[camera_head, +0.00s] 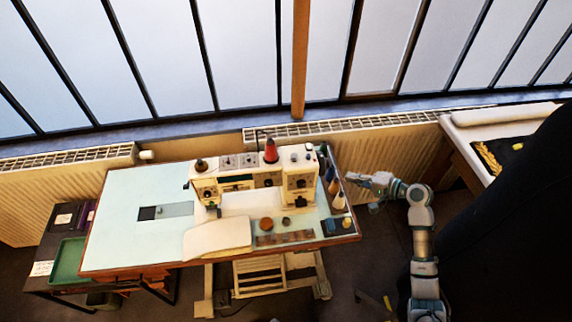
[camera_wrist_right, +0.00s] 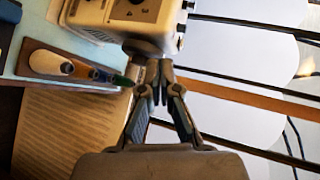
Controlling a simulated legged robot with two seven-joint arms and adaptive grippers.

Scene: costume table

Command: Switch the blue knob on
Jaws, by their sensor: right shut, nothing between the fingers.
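The cream sewing machine (camera_head: 232,184) stands on the pale blue-topped table (camera_head: 130,235). Its right end has a dark round dial and small controls on the front; I cannot make out a blue knob in either view. My right gripper (camera_head: 350,177) is to the right of the machine, near the table's right edge, pointing left. In the right wrist view my right gripper (camera_wrist_right: 158,68) is shut and empty, its tips just below the machine's cream end (camera_wrist_right: 158,14). I cannot tell whether they touch it. My left gripper is out of view.
A wooden rack (camera_wrist_right: 44,62) with thread spools lies along the table's right edge. A red thread cone (camera_head: 271,151) stands on the machine. Radiators (camera_head: 385,155) and large windows are behind. A white-topped table (camera_head: 485,133) is at the right.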

